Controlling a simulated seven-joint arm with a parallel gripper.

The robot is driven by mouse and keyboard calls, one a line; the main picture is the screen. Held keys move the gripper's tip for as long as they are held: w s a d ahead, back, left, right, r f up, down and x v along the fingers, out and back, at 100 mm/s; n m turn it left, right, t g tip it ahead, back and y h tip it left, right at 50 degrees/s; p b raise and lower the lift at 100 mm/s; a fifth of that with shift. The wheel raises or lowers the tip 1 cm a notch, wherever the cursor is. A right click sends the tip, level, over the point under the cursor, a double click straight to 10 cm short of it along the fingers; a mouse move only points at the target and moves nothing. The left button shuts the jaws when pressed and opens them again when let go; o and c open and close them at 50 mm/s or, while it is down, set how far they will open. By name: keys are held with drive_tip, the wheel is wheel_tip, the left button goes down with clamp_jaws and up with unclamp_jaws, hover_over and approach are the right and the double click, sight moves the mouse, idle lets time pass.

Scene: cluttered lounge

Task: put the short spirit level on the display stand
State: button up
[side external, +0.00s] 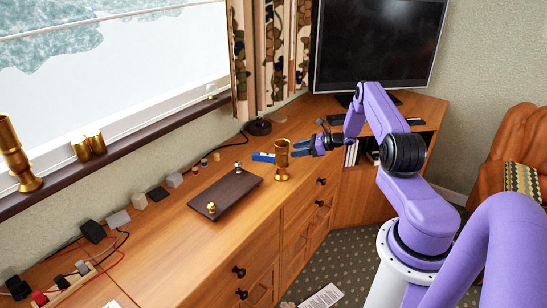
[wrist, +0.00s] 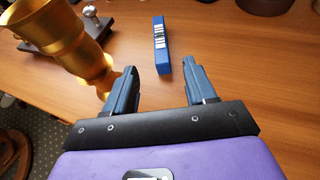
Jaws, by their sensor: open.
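The short spirit level is a small blue bar with a pale marked middle (wrist: 161,45); in the side view (side external: 262,157) it lies on the wooden cabinet top, just left of a gold goblet. The dark flat board with shiny knobs at two ends, which looks like the display stand (side external: 228,191), lies nearer on the same top; its edge shows at the top left of the wrist view (wrist: 60,38). My gripper (side external: 300,148) is open and empty. In the wrist view its fingers (wrist: 162,82) are apart, with the level beyond them, not touching.
The gold goblet (side external: 281,162) stands close to my gripper; in the wrist view it is at the left finger (wrist: 72,42). Small blocks and cables line the wall side. A monitor (side external: 376,45) stands behind. The wood right of the level is clear.

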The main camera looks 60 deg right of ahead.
drive_tip(key=shift+w+r, duration=0.1)
drive_tip(key=shift+r, duration=0.3)
wheel_tip(320, 180, up, 7)
drive_tip(key=s+g+h, duration=0.1)
drive_tip(key=s+g, duration=0.1)
drive_tip(key=g, duration=0.2)
approach(272, 155)
drive_tip(key=shift+h, duration=0.3)
drive_tip(key=x, duration=0.2)
drive_tip(key=a+x, duration=0.1)
drive_tip(key=x, duration=0.1)
drive_tip(key=shift+x, duration=2.6)
drive_tip(key=shift+d+f, duration=0.1)
drive_tip(key=shift+d, duration=0.05)
clamp_jaws()
